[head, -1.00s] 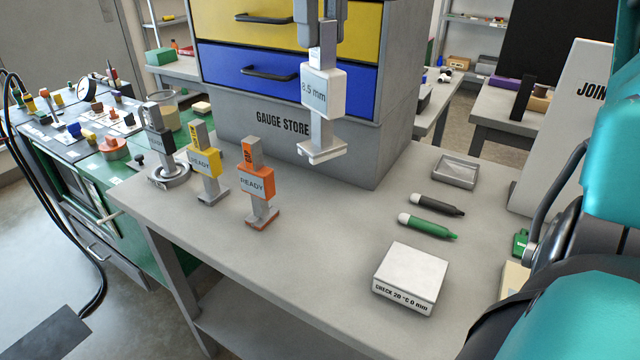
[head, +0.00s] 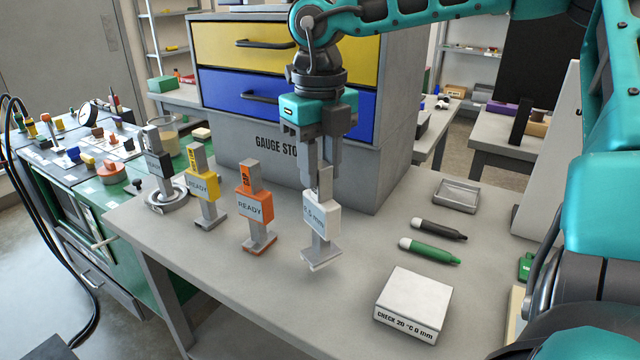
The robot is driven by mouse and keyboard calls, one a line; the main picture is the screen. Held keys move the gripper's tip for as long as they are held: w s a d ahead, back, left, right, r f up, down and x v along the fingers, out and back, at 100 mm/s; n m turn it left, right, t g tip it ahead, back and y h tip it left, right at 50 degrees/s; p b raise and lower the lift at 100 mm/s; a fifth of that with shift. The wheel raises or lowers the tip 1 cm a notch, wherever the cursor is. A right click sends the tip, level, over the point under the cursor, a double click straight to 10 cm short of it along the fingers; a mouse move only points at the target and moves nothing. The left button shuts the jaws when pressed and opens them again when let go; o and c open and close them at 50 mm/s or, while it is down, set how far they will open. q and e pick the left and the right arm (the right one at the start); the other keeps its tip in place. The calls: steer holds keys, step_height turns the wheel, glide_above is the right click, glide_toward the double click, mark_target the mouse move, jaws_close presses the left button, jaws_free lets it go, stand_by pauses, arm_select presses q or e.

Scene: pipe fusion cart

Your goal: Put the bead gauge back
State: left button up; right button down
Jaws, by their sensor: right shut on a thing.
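The white bead gauge (head: 321,216), with a display ending in ".5 mm", is upright in my right gripper (head: 321,178). The fingers are shut on its grey top stem. Its foot appears to be just above the grey bench top, in front of the gauge store. An orange gauge (head: 254,207) reading READY stands on the bench just left of it. A yellow gauge (head: 203,187) reading READY stands further left. A black gauge (head: 158,163) stands in a round grey ring at the row's left end. My left gripper is out of view.
The gauge store (head: 290,160), with yellow and blue drawers, stands behind. To the right are a small grey tray (head: 457,196), a black marker (head: 440,230), a green marker (head: 432,252) and a white check block (head: 413,301). The bench front is clear.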

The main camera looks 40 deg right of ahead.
mark_target(320, 184)
steer(key=shift+f, duration=1.7)
steer(key=c, duration=0.8)
jaws_free()
step_height(320, 184, up, 12)
steer(key=shift+r+p, duration=0.15)
steer(key=shift+p, duration=0.35)
